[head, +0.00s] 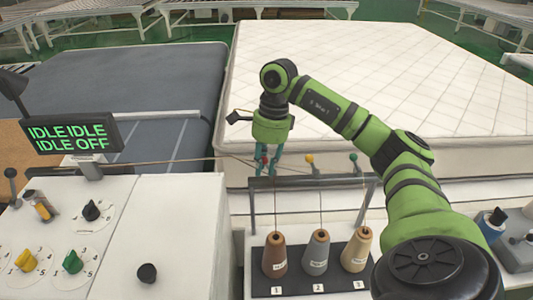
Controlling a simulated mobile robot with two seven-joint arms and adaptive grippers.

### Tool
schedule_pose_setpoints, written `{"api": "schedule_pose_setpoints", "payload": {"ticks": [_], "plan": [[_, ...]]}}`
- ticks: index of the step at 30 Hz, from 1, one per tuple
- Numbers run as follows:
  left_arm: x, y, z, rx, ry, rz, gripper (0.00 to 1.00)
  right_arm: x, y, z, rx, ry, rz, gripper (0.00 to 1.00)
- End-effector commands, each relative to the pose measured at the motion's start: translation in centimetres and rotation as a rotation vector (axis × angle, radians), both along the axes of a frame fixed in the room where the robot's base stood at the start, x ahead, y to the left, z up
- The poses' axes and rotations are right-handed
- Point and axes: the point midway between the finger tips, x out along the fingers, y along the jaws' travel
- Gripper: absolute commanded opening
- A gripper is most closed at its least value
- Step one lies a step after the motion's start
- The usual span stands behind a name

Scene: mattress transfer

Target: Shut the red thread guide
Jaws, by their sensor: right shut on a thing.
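The red thread guide (263,159) is at the left end of the dark thread rack (320,181), mostly hidden by my fingers, so its position is hard to tell. My right gripper (267,172) reaches down over it, with its teal fingers closed around it. My left gripper is not in view.
Thread cones numbered 1, 2 and 3, brown (274,256), grey (315,254) and tan (356,251), stand below the rack. A white quilted mattress (420,60) lies behind it. A control panel (70,235) with knobs and an "IDLE" display (72,136) is at left.

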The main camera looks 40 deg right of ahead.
Motion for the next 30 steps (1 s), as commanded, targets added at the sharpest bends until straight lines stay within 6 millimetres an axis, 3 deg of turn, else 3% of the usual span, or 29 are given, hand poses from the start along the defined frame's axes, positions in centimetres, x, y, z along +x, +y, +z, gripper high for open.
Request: {"api": "schedule_pose_setpoints", "payload": {"ticks": [8, 9, 10, 11, 23, 30], "plan": [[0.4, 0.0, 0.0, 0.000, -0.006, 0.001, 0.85, 0.1, -0.2, 0.0, -0.010, 0.000, -0.005, 0.00], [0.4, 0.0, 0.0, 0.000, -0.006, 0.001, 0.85, 0.1, -0.2, 0.0, -0.010, 0.000, -0.004, 0.26], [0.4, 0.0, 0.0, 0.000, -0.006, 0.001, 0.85, 0.1, -0.2, 0.0, -0.010, -0.001, -0.004, 0.38], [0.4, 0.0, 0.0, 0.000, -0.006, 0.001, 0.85, 0.1, -0.2, 0.0, -0.010, -0.001, -0.004, 0.44], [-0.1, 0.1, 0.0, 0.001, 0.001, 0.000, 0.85, 0.1, -0.1, 0.4, -0.005, -0.002, -0.003, 0.44], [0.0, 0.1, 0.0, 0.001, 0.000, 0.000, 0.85, 0.2, -0.9, 4.4, -0.005, -0.007, -0.003, 0.44]]}}
